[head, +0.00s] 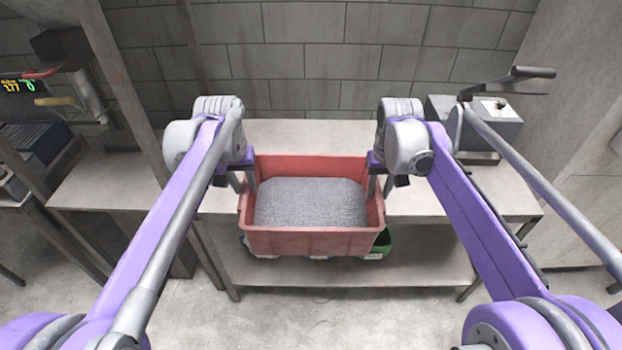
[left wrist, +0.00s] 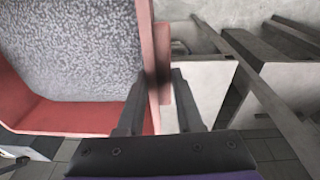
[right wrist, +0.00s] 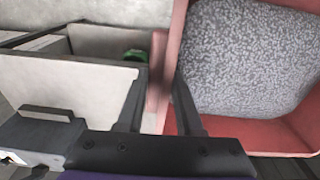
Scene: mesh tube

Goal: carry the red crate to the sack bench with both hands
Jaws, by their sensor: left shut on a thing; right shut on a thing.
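The red crate (head: 312,241) is in the middle of the head view, with a grey speckled filling (head: 310,203) inside. It looks level, in front of or over the near part of a bench (head: 290,133); whether it touches the bench I cannot tell. My left gripper (head: 250,184) is shut on the crate's left wall, and the left wrist view shows its fingers (left wrist: 158,95) on either side of the rim. My right gripper (head: 372,185) is shut on the right wall, with its fingers (right wrist: 157,95) astride the rim in the right wrist view.
A grey machine with a lever (head: 490,122) stands on the bench at the right. A green bin (head: 379,245) sits on the lower shelf (head: 420,267). A post (head: 122,90) and another bench (head: 100,182) are at the left. A block wall (head: 310,55) closes the back.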

